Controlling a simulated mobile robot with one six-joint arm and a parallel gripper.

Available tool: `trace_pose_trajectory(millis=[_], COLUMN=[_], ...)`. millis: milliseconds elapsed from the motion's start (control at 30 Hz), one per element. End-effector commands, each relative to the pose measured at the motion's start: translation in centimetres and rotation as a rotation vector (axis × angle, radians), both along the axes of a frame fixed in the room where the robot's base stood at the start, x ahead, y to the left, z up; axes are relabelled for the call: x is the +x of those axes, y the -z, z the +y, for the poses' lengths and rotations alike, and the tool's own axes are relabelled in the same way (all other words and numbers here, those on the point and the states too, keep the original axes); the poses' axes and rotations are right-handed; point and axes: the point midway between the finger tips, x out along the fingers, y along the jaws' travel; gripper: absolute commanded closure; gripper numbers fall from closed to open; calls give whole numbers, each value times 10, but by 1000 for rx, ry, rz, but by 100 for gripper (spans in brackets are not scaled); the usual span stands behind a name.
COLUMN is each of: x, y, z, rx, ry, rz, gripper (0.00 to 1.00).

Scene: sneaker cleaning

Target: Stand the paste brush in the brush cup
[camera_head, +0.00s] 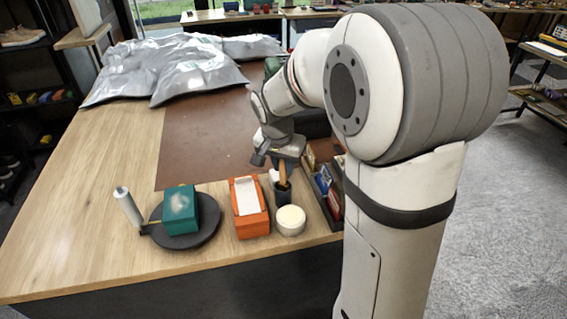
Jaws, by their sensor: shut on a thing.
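The brush cup (283,194) is a small dark cup near the table's front edge, beside an orange box. A wooden handle, which looks like the paste brush (282,172), stands nearly upright with its lower end inside the cup's rim. My gripper (280,160) is directly above the cup, pointing down, and is shut on the upper part of the handle. The brush's lower end is hidden by the cup. Whether it touches the cup's bottom cannot be seen.
An orange box (248,210) and a round cream tin (290,220) stand close to the cup. A dark organizer (335,218) is at right. A green box (180,210) sits on a dark round plate (212,229). Silver bags (195,75) lie behind a clear brown mat (200,140).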

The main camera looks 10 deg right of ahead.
Motion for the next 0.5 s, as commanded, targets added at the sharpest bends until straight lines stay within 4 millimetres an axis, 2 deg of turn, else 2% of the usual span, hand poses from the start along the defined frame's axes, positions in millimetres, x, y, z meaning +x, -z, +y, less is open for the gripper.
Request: trace_pose_trajectory(millis=[100, 133, 433, 500], x=[0, 0, 0, 0], y=[0, 0, 0, 0], z=[0, 0, -1, -1], rx=[0, 0, 0, 0], ry=[0, 0, 1, 1], rz=[0, 0, 0, 0], gripper=[100, 79, 54, 54])
